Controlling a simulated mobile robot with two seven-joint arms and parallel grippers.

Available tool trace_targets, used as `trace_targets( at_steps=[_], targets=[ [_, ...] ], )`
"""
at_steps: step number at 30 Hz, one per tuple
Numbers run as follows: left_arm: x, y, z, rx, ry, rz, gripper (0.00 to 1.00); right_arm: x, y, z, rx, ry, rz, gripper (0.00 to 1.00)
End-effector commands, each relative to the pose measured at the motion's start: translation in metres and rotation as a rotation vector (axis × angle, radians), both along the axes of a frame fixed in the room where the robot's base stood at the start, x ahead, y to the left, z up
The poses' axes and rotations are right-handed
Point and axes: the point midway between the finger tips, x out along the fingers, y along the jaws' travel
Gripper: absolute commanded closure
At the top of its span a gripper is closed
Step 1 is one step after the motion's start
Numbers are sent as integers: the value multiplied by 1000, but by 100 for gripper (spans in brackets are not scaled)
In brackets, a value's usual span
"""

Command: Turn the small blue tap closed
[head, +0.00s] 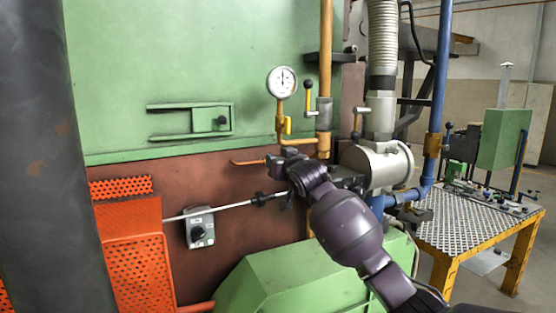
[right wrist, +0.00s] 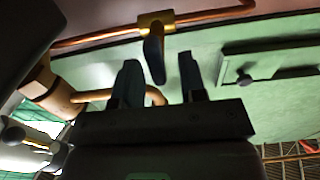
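In the right wrist view a small tap handle (right wrist: 154,60) sticks out from a brass tap body (right wrist: 156,24) on a thin copper pipe (right wrist: 213,15). The handle looks very dark; its blue is hard to make out. It lies roughly across the pipe. My right gripper (right wrist: 160,78) is open, its two fingers on either side of the handle's end, with gaps visible on both sides. In the head view my right gripper (head: 274,160) is at the copper pipe (head: 247,162) below the gauge and hides the tap. My left gripper is not in view.
A silver cylinder (head: 378,164) and blue pipe (head: 437,90) stand to the right.

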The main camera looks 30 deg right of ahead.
Motion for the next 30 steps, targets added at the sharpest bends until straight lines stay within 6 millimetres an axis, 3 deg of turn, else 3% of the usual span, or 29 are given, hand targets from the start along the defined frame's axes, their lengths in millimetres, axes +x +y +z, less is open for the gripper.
trace_targets(
  at_steps=[9,17,30],
  targets=[
    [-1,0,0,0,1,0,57,2,0,0,0,0,1,62],
    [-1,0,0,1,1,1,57,2,0,0,0,0,0,100],
    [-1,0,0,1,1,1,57,2,-1,0,69,-4,1,100]
  ],
)
